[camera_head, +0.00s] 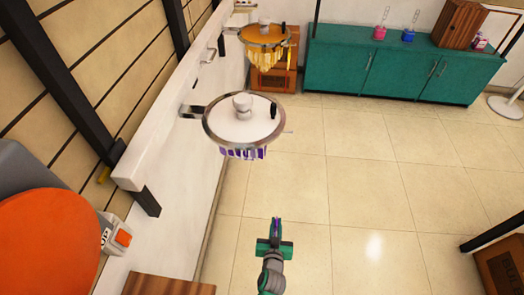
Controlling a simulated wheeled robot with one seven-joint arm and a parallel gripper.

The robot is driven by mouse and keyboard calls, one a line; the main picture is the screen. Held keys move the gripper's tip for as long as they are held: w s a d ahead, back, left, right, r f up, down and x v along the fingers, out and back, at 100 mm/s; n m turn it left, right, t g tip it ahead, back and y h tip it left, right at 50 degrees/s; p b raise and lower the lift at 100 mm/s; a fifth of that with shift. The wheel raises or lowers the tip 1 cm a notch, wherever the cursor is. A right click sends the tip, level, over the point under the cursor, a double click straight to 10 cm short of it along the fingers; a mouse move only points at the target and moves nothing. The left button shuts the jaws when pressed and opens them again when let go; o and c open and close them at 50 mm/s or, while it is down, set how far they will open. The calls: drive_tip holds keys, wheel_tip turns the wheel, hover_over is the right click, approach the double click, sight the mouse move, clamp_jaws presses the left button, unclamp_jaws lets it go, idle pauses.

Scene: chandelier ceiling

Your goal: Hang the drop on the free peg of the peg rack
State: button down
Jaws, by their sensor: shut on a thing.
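My gripper (275,238) is in the lower middle, over the tiled floor. It is shut on a thin purple piece (276,226), which looks like the drop; the fingers hide most of it. A round white disc (225,125) with a metal rim stands out from the wall on a bracket, beyond my gripper. Several purple pieces (242,154) hang under its near edge. A thin stub (288,131) sticks out at its right rim. I cannot tell which part is the peg rack or its free peg. The drop is apart from the disc.
An orange disc (265,34) with yellow drops hangs farther back. A white beam (165,130) runs along the left wall. A large orange round thing (45,245) is at the lower left. A green cabinet (395,68) stands at the back. The right floor is mostly clear.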

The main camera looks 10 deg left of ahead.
drive_tip(key=w+d+r, duration=0.5)
drive_tip(key=w+r, duration=0.1)
drive_tip(key=r, duration=0.2)
drive_tip(key=w+d+r, duration=0.5)
drive_tip(key=w+r, duration=0.1)
drive_tip(key=r, duration=0.2)
drive_tip(key=w+d+r, duration=0.2)
drive_tip(key=d+r, duration=0.1)
drive_tip(key=r, duration=0.5)
drive_tip(key=w+d+r, duration=0.1)
drive_tip(key=d+r, duration=0.3)
drive_tip(key=r, duration=0.5)
drive_tip(key=shift+w+d, duration=0.3)
drive_tip(key=shift+w, duration=0.05)
drive_tip(key=a+f, duration=0.1)
drive_tip(key=a, duration=1.7)
drive_tip(key=shift+f, duration=0.3)
